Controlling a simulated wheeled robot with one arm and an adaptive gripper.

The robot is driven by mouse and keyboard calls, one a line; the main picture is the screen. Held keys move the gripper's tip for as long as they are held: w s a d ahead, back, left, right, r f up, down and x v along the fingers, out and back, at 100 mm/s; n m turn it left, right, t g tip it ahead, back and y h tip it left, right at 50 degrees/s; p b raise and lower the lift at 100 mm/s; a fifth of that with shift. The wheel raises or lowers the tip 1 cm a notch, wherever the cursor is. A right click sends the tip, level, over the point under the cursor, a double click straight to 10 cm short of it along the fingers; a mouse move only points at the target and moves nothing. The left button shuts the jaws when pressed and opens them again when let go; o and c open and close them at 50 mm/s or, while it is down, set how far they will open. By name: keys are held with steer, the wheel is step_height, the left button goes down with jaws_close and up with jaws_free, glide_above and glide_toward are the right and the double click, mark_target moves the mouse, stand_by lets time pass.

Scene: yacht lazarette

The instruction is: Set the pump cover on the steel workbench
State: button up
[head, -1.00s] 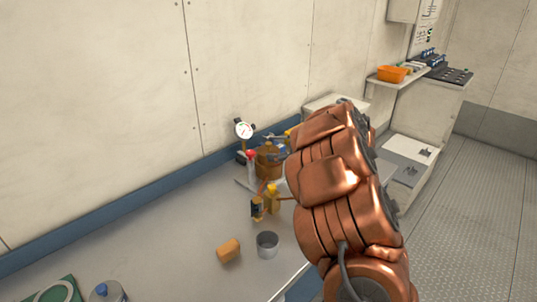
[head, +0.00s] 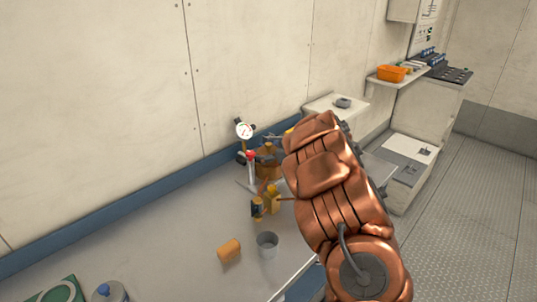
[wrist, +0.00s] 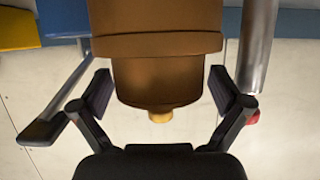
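My gripper (wrist: 160,88) is open in the wrist view. Its two dark pads stand on either side of a brown, stepped round body (wrist: 160,75) with a small yellowish knob, with a gap at each side. This looks like the brown pot (head: 268,165) at the back of the steel workbench (head: 185,235) in the head view, where my arm hides part of it. A grey ring-like part (head: 343,103) lies on a white ledge beyond the bench. I cannot tell for certain which of these is the pump cover.
A dial gauge on a stand (head: 244,131) is close beside the brown pot. Small yellow-and-black bottles (head: 257,206), an orange block (head: 229,250) and a grey cup (head: 267,243) stand nearer. The left-centre of the bench is clear. A wall runs behind.

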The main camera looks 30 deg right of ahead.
steer(key=shift+r, duration=0.1)
steer(key=c, duration=1.3)
